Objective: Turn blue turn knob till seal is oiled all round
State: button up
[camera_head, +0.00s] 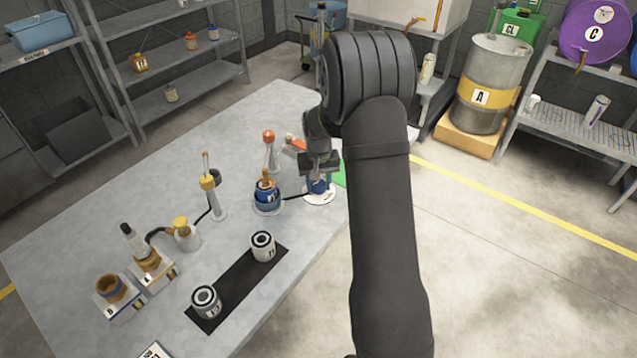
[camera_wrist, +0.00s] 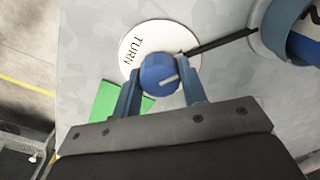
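The blue turn knob (camera_wrist: 159,75) has a short white mark and stands on a round white plate (camera_wrist: 135,50) marked TURN. In the head view the white plate (camera_head: 318,199) is at the table's right side, with the knob mostly hidden by my gripper (camera_head: 319,176). In the wrist view my gripper (camera_wrist: 163,78) has one finger on each side of the knob, with little or no visible gap; firm contact cannot be told. A black line runs from the plate to a blue round unit (camera_head: 266,198) with an orange-brown top. No seal or oil is clearly visible.
A green patch (camera_wrist: 112,100) lies beside the plate. A lever with an orange ball (camera_head: 268,136) and a yellow-topped post (camera_head: 208,183) stand nearby. Two cans (camera_head: 263,246) sit on a black mat (camera_head: 236,287). The table's right edge is close to the plate.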

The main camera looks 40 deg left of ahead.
jog(key=shift+m, duration=0.4)
jog(key=m, duration=0.5)
jog(key=shift+m, duration=0.4)
jog(key=m, duration=1.2)
jog(key=shift+m, duration=2.6)
jog(key=o, duration=0.9)
jog(key=shift+o, duration=0.3)
